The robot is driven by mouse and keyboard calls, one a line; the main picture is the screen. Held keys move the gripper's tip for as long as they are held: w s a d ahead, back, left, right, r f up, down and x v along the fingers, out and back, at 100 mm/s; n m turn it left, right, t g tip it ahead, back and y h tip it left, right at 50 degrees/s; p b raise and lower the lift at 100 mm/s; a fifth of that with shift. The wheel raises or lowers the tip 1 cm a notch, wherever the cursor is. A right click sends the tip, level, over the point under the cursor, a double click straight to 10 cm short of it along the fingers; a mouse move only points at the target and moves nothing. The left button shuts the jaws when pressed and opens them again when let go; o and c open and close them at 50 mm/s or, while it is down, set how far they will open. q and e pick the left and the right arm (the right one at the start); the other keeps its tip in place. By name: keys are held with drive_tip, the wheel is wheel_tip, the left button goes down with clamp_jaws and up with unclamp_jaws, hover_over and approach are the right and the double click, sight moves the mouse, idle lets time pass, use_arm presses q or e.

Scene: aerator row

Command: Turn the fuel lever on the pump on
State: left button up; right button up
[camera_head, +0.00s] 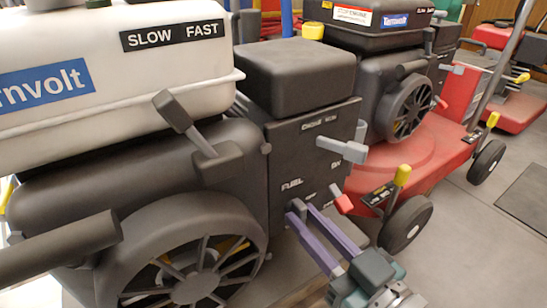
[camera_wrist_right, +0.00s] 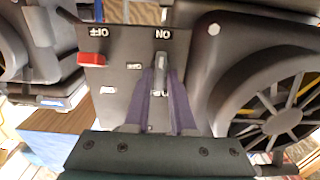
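The pump engine carries a dark control panel (camera_head: 312,150) with a FUEL label at its lower left. Below that label, the small grey fuel lever (camera_head: 297,205) sticks out. My right gripper (camera_head: 302,209) reaches up to it from the lower right with two purple fingers. In the right wrist view, which shows the panel upside down, the grey lever (camera_wrist_right: 161,72) lies between the fingers, its end close to an ON label. The fingers stand on either side of it with a narrow gap; firm contact is not visible. My left gripper does not show.
A grey choke lever (camera_head: 342,149) and a red lever (camera_head: 342,202) stick out of the same panel. A white tank (camera_head: 110,65) with a SLOW/FAST label and another dark lever (camera_head: 185,122) stand at left. A red mower (camera_head: 440,140) is behind; grey floor lies open at right.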

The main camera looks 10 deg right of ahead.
drive_tip(key=o, duration=0.3)
drive_tip(key=shift+f, duration=0.1)
drive_tip(key=shift+s+d, duration=0.15)
drive_tip(key=shift+s, duration=0.1)
drive_tip(key=p+v, duration=0.3)
drive_tip(key=v, duration=0.6)
drive_tip(key=shift+s, duration=0.2)
